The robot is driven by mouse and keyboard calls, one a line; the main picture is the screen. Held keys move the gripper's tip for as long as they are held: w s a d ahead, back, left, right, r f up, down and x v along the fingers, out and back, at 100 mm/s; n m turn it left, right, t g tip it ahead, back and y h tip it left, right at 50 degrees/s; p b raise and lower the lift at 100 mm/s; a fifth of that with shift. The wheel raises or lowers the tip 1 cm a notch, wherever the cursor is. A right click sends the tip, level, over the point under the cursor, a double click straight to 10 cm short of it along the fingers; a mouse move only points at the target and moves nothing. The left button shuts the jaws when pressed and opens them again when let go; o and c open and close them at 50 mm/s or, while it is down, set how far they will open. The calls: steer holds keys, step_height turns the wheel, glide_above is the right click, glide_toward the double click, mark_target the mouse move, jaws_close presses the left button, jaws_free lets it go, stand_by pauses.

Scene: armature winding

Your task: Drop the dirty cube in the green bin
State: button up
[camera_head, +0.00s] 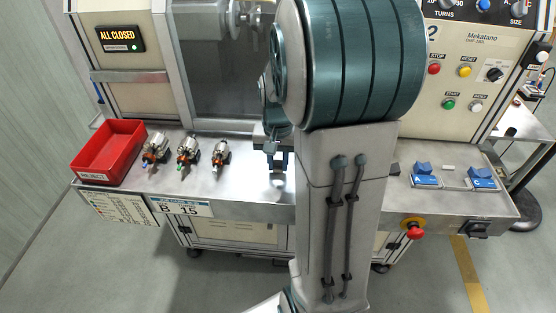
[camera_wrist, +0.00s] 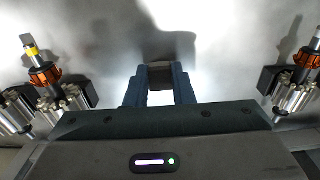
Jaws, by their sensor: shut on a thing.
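My gripper (camera_head: 278,166) is over the metal work shelf, right of the row of armatures and partly behind my own arm. In the wrist view its two blue fingers (camera_wrist: 160,84) are closed on a small dark grey-brown block (camera_wrist: 160,70) at their tips. I cannot tell whether this block is the dirty cube, nor whether it touches the shelf. No green bin shows in either view. A red bin (camera_head: 82,160) with a label on its front stands at the left end of the shelf.
Several armatures stand between the red bin and my gripper, including the left (camera_head: 154,150), middle (camera_head: 188,152) and right (camera_head: 221,153) ones. Blue fixtures (camera_head: 425,175) sit at the shelf's right. The machine's window (camera_head: 225,80) rises behind. A red emergency button (camera_head: 414,232) sticks out in front.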

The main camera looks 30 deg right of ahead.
mark_target(277, 165)
steer(key=shift+f, duration=0.1)
steer(key=o, duration=0.9)
step_height(277, 165, up, 12)
steer(key=s+a+f+n+t, duration=0.1)
steer(key=s+a+n, duration=0.1)
steer(key=s+a, duration=0.1)
steer(key=s+a+f+n+t, duration=0.1)
steer(key=s+a+n, duration=0.1)
steer(key=s+a, duration=0.2)
steer(key=s+a+f+n+t, duration=0.1)
steer(key=s+a+n, duration=0.1)
steer(key=s+a, duration=0.2)
steer(key=shift+s+a+f+n+b, duration=0.15)
steer(key=shift+s+a+n+b, duration=0.15)
steer(key=shift+s, duration=0.1)
steer(key=shift+s+a+f, duration=0.15)
steer(key=shift+s+f, duration=0.05)
steer(key=shift+s, duration=0.05)
steer(key=shift+c, duration=0.6)
